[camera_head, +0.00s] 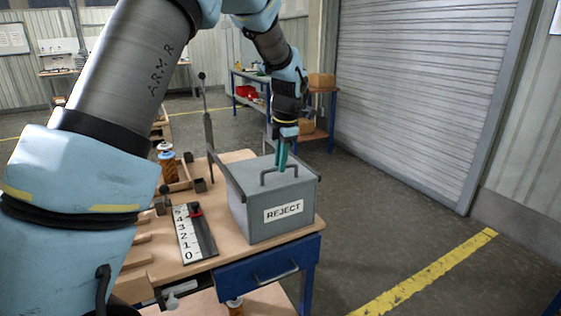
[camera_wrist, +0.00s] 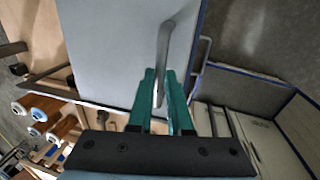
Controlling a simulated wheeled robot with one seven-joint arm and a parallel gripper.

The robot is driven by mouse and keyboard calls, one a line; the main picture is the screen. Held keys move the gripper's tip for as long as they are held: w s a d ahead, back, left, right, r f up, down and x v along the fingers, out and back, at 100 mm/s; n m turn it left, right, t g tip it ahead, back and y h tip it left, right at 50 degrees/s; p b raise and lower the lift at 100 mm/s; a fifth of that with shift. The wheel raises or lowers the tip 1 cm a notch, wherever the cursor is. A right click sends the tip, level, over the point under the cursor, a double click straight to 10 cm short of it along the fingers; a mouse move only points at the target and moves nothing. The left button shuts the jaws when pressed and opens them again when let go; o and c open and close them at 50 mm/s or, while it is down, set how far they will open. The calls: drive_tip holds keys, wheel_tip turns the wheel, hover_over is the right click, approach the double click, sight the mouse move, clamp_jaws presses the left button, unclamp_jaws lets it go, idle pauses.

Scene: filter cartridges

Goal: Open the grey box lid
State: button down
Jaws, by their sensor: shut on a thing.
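The grey box (camera_head: 246,225) marked REJECT stands at the right end of the wooden workbench. Its grey lid (camera_head: 248,172) lies on top and looks closed. An arched handle (camera_head: 265,178) stands up from the lid. My gripper (camera_head: 283,166) reaches down from above, its teal fingers shut on the handle. In the wrist view the handle (camera_wrist: 166,40) runs between the two fingertips (camera_wrist: 161,86), over the flat lid surface (camera_wrist: 105,50). The fingers hide part of the handle.
The workbench (camera_head: 208,258) has a blue drawer (camera_head: 268,268) below the box. A numbered scale board (camera_head: 192,233) with a red marker lies left of the box. The floor to the right is clear.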

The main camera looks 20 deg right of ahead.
idle(0.6)
drive_tip(key=p, duration=0.3)
hover_over(259, 160)
drive_tip(key=shift+w, duration=0.15)
drive_tip(key=c, duration=0.8)
unclamp_jaws()
drive_tip(key=shift+c, duration=0.2)
wheel_tip(259, 160, up, 11)
drive_tip(key=s+b, duration=0.2)
drive_tip(key=b, duration=0.1)
drive_tip(key=shift+f, duration=0.2)
drive_tip(key=shift+s, duration=0.1)
